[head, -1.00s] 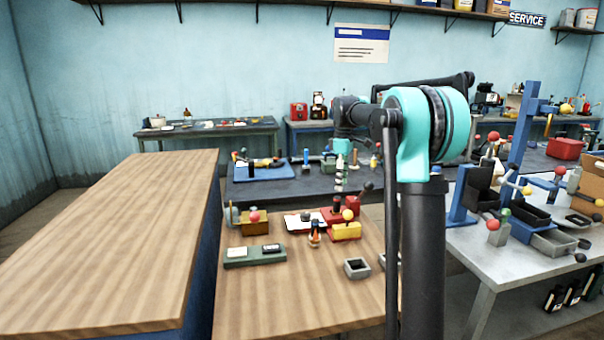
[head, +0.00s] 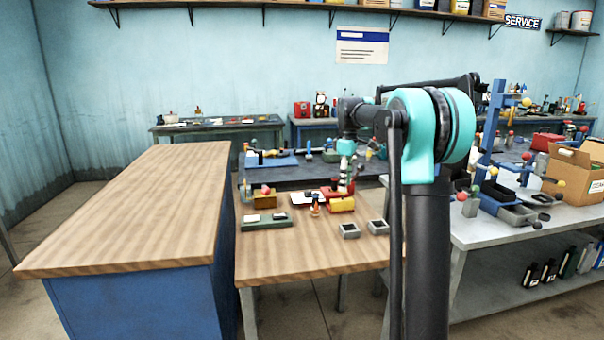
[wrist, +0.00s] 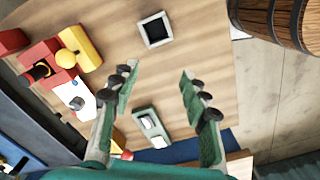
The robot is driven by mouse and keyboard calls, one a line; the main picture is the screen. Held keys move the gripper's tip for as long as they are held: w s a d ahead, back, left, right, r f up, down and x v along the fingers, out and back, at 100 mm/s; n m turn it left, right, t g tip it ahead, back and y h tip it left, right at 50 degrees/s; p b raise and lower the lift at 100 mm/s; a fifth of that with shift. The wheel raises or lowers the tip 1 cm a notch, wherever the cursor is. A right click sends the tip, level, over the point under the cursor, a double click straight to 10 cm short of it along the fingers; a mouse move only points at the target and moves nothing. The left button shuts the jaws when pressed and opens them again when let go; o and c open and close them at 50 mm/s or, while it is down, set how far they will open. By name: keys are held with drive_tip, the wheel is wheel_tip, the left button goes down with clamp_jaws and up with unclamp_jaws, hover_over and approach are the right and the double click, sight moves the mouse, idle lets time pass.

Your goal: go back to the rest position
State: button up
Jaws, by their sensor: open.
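My gripper (head: 345,178) hangs from my bent arm over the small wooden-topped table (head: 290,260) in the head view. In the wrist view, my gripper (wrist: 157,85) has its two green fingers spread wide apart with nothing between them. Below the fingers are the wooden top (wrist: 205,65) and a green tray holding two pale pieces (wrist: 150,128). That green tray (head: 266,222) also shows in the head view.
A larger wood-topped blue bench (head: 130,210) is at left, a grey workbench (head: 500,225) at right. A wooden barrel-like object (wrist: 278,18) shows in the wrist view.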

drive_tip(key=s+d+f+m+t, duration=0.1)
drive_tip(key=s+f+m, duration=0.3)
drive_tip(key=s+f, duration=0.4)
drive_tip(key=s+d+f+m+t, duration=0.1)
drive_tip(key=s+f+m, duration=0.4)
drive_tip(key=s, duration=1.2)
drive_tip(key=s+d+f+m+t, duration=0.2)
drive_tip(key=s+f+m, duration=0.2)
drive_tip(key=s+f, duration=0.7)
drive_tip(key=shift+s+m, duration=0.3)
drive_tip(key=shift+s, duration=0.45)
drive_tip(key=shift+o, duration=0.4)
